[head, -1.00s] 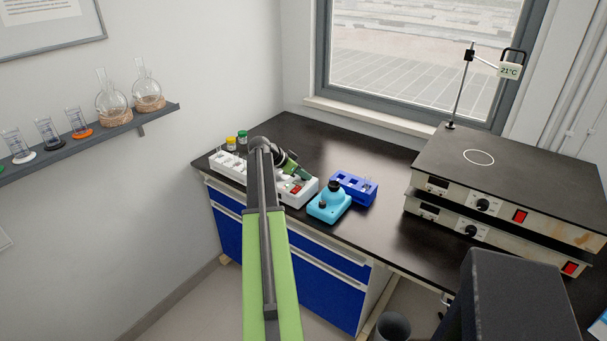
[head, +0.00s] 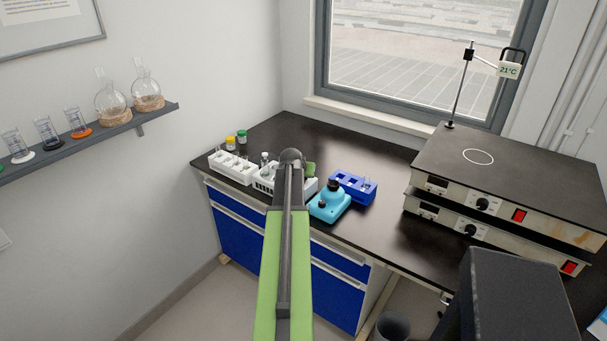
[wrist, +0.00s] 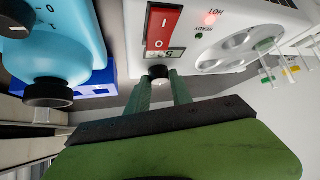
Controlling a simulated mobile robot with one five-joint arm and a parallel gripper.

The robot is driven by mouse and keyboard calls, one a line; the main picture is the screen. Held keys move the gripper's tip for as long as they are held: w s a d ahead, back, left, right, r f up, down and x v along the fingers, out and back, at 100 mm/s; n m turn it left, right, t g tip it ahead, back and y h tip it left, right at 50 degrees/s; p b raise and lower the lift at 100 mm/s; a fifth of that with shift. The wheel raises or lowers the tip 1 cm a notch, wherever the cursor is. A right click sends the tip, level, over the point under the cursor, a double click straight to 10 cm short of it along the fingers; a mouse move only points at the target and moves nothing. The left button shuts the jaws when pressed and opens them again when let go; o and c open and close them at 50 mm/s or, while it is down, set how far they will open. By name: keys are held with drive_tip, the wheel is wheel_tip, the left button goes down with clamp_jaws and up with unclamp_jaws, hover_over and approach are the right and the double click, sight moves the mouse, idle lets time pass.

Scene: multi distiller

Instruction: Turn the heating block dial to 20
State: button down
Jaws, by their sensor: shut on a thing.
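The white heating block (head: 262,184) stands on the black bench, partly hidden behind my arm in the head view. In the head view the gripper's fingers are hidden behind my arm.
A light-blue device (head: 328,203) with a black knob (wrist: 50,93) stands close beside the heating block. A blue rack (head: 353,187) is behind it. A white rack (head: 232,166) stands left of the block. Stacked hot plates (head: 440,188) are at the right. The bench between is clear.

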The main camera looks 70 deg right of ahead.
drive_tip(key=n+t, duration=0.1)
drive_tip(key=n+t+y, duration=0.1)
drive_tip(key=n, duration=0.1)
drive_tip(key=n+t, duration=0.2)
drive_tip(key=shift+s+d+y, duration=0.1)
drive_tip(key=shift+s+y, duration=0.2)
drive_tip(key=shift+s, duration=0.05)
drive_tip(key=shift+s+d+n+t+y, duration=0.1)
drive_tip(key=shift+n+t+y, duration=0.85)
drive_tip(key=shift+n, duration=0.95)
drive_tip(key=shift+n, duration=0.3)
drive_tip(key=c, duration=1.1)
unclamp_jaws()
drive_tip(key=shift+c, duration=0.2)
drive_tip(key=p+v, duration=1.2)
drive_tip(key=v, duration=0.5)
drive_tip(key=shift+s, duration=0.3)
